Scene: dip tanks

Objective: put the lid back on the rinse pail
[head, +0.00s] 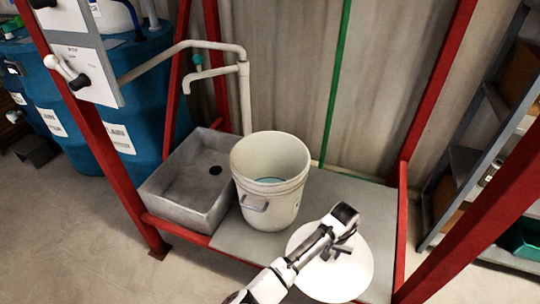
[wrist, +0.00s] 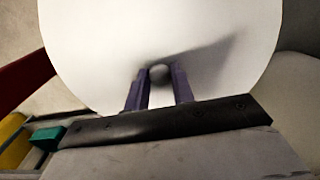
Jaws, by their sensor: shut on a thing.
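The rinse pail (head: 270,180) is a white bucket standing upright and uncovered on the grey bench, with bluish liquid inside and a handle on its front side. The lid (head: 352,278) is a round white disc to the right of the pail and nearer to me, apart from it. My gripper (head: 338,250) is over the lid, shut on it at its centre. In the wrist view the two fingers of my gripper (wrist: 160,88) close around a small round knob on the lid (wrist: 100,40). I cannot tell whether the lid touches the bench.
A grey sink (head: 190,190) adjoins the pail on the left, with a pale pipe (head: 244,95) rising behind. Red frame posts (head: 430,90) stand around the bench. A blue tank (head: 130,95) is at the left, shelving (head: 480,130) at the right.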

